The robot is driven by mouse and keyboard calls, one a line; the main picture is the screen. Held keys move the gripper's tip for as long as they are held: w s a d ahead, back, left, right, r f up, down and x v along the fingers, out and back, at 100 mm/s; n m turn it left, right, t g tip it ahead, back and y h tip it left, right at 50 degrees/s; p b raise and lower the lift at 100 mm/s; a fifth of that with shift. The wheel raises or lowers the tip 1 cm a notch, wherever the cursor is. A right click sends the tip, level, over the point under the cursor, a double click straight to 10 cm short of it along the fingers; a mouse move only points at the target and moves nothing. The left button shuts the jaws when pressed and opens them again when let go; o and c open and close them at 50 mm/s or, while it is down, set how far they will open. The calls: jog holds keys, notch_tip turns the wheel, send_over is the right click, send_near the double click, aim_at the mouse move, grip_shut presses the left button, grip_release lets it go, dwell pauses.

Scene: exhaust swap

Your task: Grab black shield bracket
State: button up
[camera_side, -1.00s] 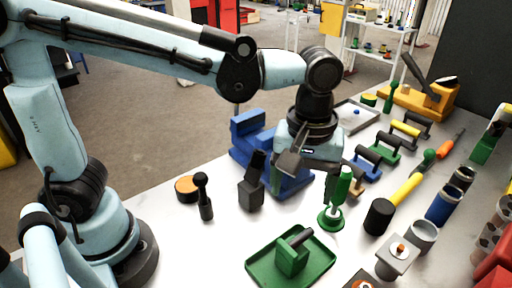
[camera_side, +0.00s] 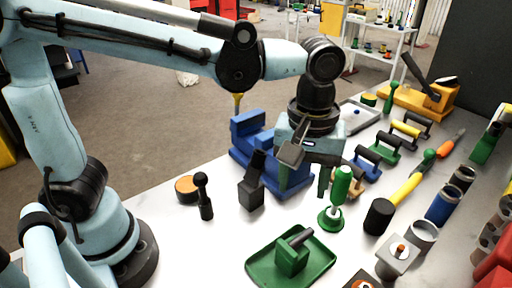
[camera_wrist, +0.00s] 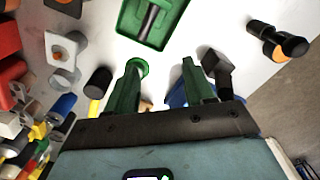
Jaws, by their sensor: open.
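My gripper (camera_side: 303,186) hangs over the table in front of the blue vise (camera_side: 262,150). Its two green fingers are apart and nothing is between them; they also show in the wrist view (camera_wrist: 161,66). A black angular bracket-like piece (camera_side: 252,193) stands on the table left of my gripper. In the wrist view this piece (camera_wrist: 214,68) lies just right of the right finger. A dark handle-shaped bracket (camera_side: 419,122) is at the far end of a row of similar coloured ones. I cannot tell which of these two is the shield bracket.
A green screwdriver-like tool (camera_side: 340,190) stands close to the right of my gripper. A green tray (camera_side: 262,272) with a green block is in front. A black knobbed post (camera_side: 203,200) is left. A mallet (camera_side: 380,215) and cups are right. White table between is clear.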

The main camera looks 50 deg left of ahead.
notch_tip(320, 180, up, 4)
jog(key=n+h, duration=0.8)
jog(key=n, duration=0.4)
send_over(249, 164)
jog(key=f, duration=0.3)
jog(key=shift+s+d+f+g, duration=0.1)
jog(key=shift+s+g, duration=0.1)
jog(key=shift+g, duration=0.1)
jog(key=s+a+r+n+t+h, duration=0.3)
jog(key=s+a+n+t+h, duration=0.15)
jog(key=a+n+t, duration=0.5)
notch_tip(249, 164, down, 6)
jog(key=m+g, duration=0.2)
jog(key=g, duration=0.1)
jog(key=shift+n, duration=0.25)
jog(key=shift+x, duration=5.65)
jog(key=shift+w+a, duration=0.1)
jog(key=shift+w, duration=0.1)
grip_shut()
jog(key=shift+r, duration=0.1)
